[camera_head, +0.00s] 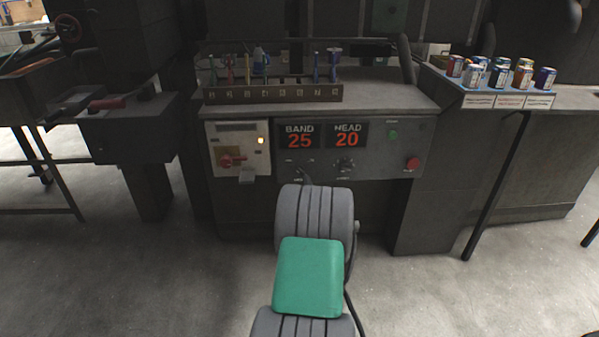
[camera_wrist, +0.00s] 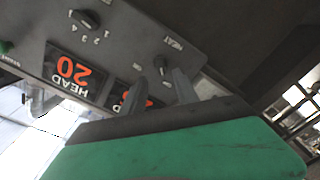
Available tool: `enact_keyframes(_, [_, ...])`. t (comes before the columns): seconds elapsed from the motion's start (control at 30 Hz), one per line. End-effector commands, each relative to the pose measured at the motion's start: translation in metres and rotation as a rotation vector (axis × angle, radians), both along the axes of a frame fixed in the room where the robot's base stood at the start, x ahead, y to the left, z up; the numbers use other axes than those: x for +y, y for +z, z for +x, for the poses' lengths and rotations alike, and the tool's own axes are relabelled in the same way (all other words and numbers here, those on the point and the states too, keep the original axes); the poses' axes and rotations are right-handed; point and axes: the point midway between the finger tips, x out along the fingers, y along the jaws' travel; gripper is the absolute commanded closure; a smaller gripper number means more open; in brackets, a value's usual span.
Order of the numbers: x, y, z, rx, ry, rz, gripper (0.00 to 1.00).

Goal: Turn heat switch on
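The heat switch (camera_wrist: 162,64) is a small dark knob on the grey control panel, beside the printed word HEAT. Small labels sit around it, too small to read surely, and I cannot tell its setting. My gripper (camera_wrist: 159,79) is open, with its two grey fingers pointing at the panel. In the wrist view the knob shows between and just beyond the fingertips. I cannot tell whether they touch it. In the head view my own arm covers much of the lower panel, so the heat switch and gripper are not clear there.
The panel has BAND (camera_head: 300,136) and HEAD (camera_head: 346,136) displays reading 25 and 20. A tool rack (camera_head: 273,94) and several cans (camera_head: 500,77) stand above.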

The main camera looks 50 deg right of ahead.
Motion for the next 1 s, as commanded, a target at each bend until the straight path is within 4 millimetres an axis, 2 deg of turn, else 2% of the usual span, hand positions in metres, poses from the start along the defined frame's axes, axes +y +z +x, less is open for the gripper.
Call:
enact_keyframes(0.2, [-0.031,-0.002,0.03,-0.001,0.004,0.0,0.64])
enact_keyframes(0.33, [-0.045,-0.001,0.042,-0.001,0.003,0.001,0.64])
enact_keyframes(0.67, [-0.05,0.001,0.046,-0.001,0.003,0.003,0.64])
enact_keyframes(1.0, [-0.05,0.001,0.046,-0.001,0.003,0.003,0.92])
